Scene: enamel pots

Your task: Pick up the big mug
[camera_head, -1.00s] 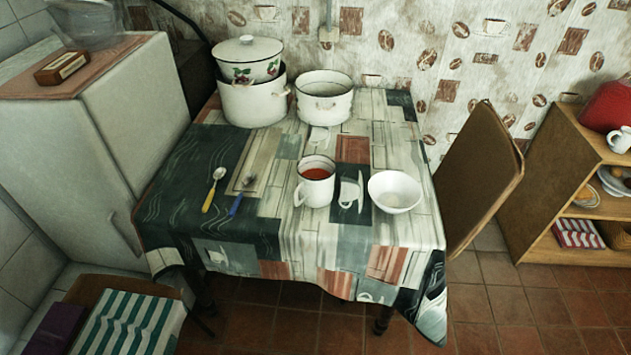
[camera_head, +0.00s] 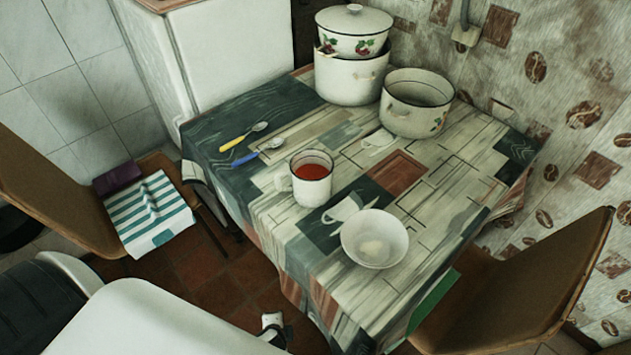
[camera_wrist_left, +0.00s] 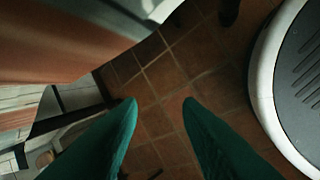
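The big mug (camera_head: 311,184) is white with a dark rim and holds red liquid. It stands upright on the table in the head view, with its handle towards the left. My left gripper (camera_wrist_left: 160,102) shows in the left wrist view as two green fingers, spread apart with only floor tiles between them. It is open and empty, away from the mug, which is not in that view. My right gripper is not in view.
A white bowl (camera_head: 375,240) stands just right of the mug. A yellow spoon (camera_head: 238,139) and a blue spoon (camera_head: 252,155) lie beyond it. An open pot (camera_head: 415,118) and stacked lidded pots (camera_head: 350,75) stand at the back. A chair (camera_head: 530,290) is at the right.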

